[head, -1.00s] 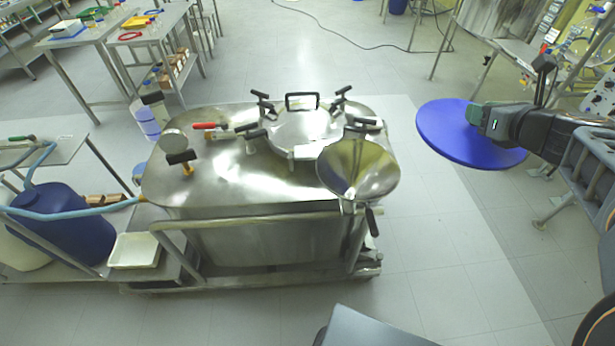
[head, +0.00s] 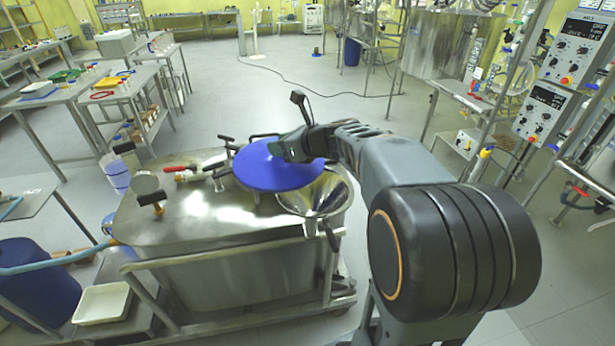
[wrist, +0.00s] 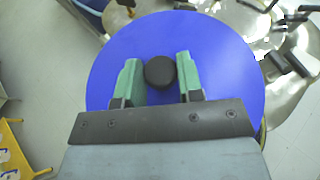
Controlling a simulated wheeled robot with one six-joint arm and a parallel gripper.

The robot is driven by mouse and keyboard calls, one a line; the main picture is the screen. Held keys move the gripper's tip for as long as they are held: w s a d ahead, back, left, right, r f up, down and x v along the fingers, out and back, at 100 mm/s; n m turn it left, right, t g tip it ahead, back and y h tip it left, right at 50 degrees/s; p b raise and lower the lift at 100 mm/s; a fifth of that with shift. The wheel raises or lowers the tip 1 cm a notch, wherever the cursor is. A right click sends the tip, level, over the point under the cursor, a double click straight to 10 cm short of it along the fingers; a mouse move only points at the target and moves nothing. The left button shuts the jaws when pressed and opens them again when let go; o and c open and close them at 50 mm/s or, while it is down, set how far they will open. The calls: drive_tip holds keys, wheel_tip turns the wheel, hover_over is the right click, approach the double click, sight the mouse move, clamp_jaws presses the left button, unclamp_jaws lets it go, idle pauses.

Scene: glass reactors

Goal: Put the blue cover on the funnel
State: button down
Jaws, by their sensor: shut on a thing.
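The blue cover (head: 262,172) is a flat round disc held roughly level in the head view. My gripper (head: 285,150) is shut on its black knob (wrist: 160,72), which sits between the green fingers in the wrist view, where the disc also shows (wrist: 215,60). The metal funnel (head: 318,203) stands open at the right front corner of the steel reactor. The cover appears above and to the left of the funnel, overlapping the far left part of its rim in the picture. I cannot tell the height gap between them.
The steel reactor (head: 190,215) has clamps and a red-handled valve (head: 175,169) on top. Its round lid is mostly hidden behind the cover. A white tray (head: 101,303) sits at the left. Open floor lies behind the reactor.

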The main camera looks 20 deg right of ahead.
drive_tip(key=d, duration=0.1)
drive_tip(key=d+f, duration=0.1)
drive_tip(key=d, duration=0.2)
drive_tip(key=shift+s+d+f+p, duration=0.25)
drive_tip(key=shift+d+f+p, duration=0.05)
drive_tip(key=shift+d+f, duration=0.1)
drive_tip(key=d+f, duration=0.2)
drive_tip(key=f, duration=0.1)
drive_tip(key=d+f, duration=0.1)
drive_tip(key=shift+s+d+f, duration=0.15)
drive_tip(key=shift+f, duration=0.25)
drive_tip(key=f, duration=0.4)
drive_tip(key=shift+d+f, duration=0.1)
drive_tip(key=shift+d, duration=0.3)
drive_tip(key=shift+f, duration=0.1)
drive_tip(key=c, duration=0.8)
unclamp_jaws()
drive_tip(key=shift+o, duration=0.2)
